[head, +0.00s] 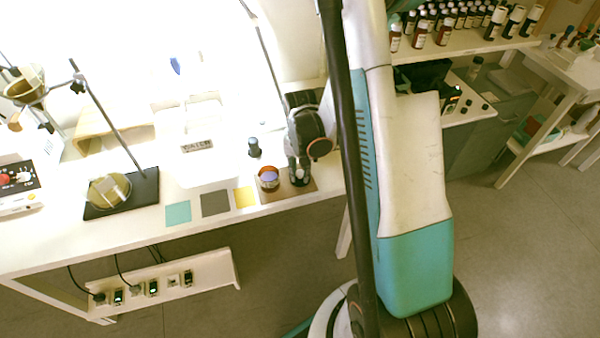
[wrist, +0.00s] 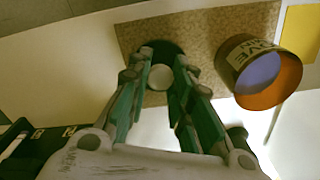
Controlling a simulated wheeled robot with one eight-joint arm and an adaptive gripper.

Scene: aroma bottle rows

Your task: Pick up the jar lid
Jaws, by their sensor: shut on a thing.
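The jar lid (wrist: 160,77) is dark and round with a pale round knob, at the upper middle of the wrist view. My gripper (wrist: 163,62) is shut on it, one finger on each side. In the head view my gripper (head: 299,170) points down over the brown mat (head: 310,186) near the table's front edge. The fingers hide part of the lid; I cannot tell whether it touches the mat. The open amber jar (wrist: 242,60) with a pale label stands beside the lid, apart from the fingers. The jar also shows in the head view (head: 268,179), left of my gripper.
Yellow (head: 244,197), grey (head: 214,203) and teal (head: 178,212) squares lie left of the mat. A small dark bottle (head: 254,148) stands behind the jar. A stand on a black base (head: 145,187) is farther left. Several bottles line a shelf at upper right.

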